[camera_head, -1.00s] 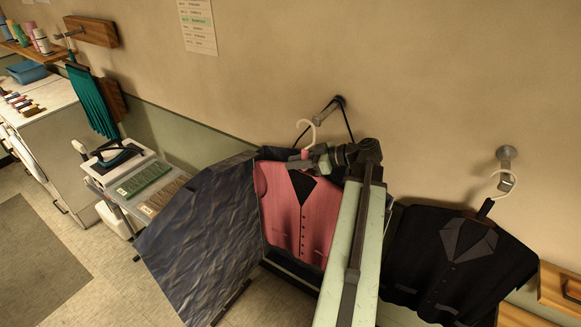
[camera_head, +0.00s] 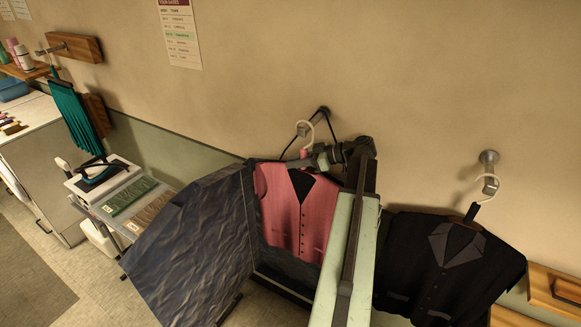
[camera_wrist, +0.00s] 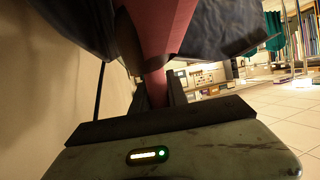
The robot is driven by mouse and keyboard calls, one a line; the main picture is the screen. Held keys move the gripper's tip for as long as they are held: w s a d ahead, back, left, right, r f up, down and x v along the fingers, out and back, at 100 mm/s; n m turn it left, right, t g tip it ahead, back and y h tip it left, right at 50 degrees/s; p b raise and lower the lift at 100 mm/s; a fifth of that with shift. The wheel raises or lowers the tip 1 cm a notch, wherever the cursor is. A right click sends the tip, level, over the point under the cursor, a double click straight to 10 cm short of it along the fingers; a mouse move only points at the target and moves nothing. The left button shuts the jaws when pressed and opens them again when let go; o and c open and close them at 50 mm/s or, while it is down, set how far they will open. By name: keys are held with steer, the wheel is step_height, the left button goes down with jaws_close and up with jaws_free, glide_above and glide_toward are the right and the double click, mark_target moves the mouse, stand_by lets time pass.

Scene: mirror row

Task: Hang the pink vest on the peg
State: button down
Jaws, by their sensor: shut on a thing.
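The pink vest (camera_head: 305,220) hangs upright on a hanger with a pale hook (camera_head: 308,124). My gripper (camera_head: 306,160) is shut on the vest's hanger just below the hook. In the wrist view, a pink stem (camera_wrist: 154,85) sits between the fingers, with the vest (camera_wrist: 160,25) beyond. A grey wall peg (camera_head: 313,120) is right behind the hook and overlaps it in the picture; I cannot tell whether they touch. A black strap loops down from this peg to a dark, crinkled garment bag (camera_head: 195,245) behind the vest. My arm hides the vest's right edge.
A black vest (camera_head: 455,265) hangs from another peg (camera_head: 489,158) at right. Wooden drawers (camera_head: 555,288) stand at far right. At left are a teal cloth (camera_head: 78,120), a wooden peg board (camera_head: 75,48) and a table with trays (camera_head: 130,195).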

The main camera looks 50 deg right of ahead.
steer(key=shift+w+d+f+b, duration=0.15)
steer(key=shift+d+f+b, duration=0.2)
steer(key=shift+d, duration=0.25)
steer(key=shift+w+d+f+b, duration=0.15)
steer(key=shift+d+f+b, duration=0.15)
steer(key=shift+d, duration=0.3)
steer(key=c, duration=0.6)
jaws_free()
steer(key=s+d, duration=0.6)
steer(key=s, duration=0.4)
steer(key=shift+s, duration=0.2)
steer(key=shift+a, duration=0.1)
stand_by(0.4)
